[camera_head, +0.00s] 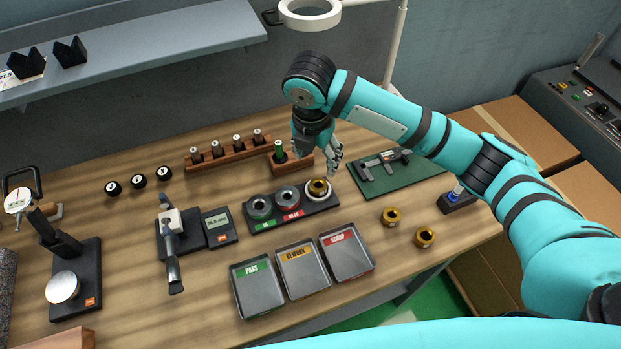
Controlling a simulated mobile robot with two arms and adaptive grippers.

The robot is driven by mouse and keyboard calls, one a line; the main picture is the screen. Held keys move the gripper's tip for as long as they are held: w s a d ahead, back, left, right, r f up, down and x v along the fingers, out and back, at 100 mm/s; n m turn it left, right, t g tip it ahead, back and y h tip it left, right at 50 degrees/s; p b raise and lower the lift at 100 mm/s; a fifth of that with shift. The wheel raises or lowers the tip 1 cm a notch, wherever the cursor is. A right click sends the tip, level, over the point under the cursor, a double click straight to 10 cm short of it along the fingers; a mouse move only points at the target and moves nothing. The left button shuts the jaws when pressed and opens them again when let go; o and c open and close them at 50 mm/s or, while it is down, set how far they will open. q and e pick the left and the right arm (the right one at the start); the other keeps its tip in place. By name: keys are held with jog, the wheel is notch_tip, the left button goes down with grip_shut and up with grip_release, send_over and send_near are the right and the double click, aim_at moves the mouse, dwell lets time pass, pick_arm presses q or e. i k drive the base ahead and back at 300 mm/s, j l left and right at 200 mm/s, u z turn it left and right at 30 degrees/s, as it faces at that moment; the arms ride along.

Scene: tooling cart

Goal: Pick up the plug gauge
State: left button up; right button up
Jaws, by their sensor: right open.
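The plug gauge appears to be the green-handled piece (280,148) standing upright in a small wooden block (303,164) at the back middle of the bench. My right gripper (322,158) is open and empty, above the bench just to the right of the green handle. Its fingers point down, and I see a gap between the handle and the fingers. The lower end of the gauge is hidden in the block. My left gripper is not in view.
In front, a black holder (322,204) carries rings. The pass tray (257,287), rework tray (303,270) and scrap tray (347,254) lie nearer. A caliper rests on a green mat (405,176) at right.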

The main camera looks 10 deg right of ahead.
aim_at(281, 157)
jog(key=l+u, duration=0.25)
jog(key=u, duration=0.2)
jog(key=l+u, duration=0.25)
jog(key=u, duration=0.25)
jog(key=l+u, duration=0.2)
jog(key=u, duration=0.25)
jog(key=k, duration=0.05)
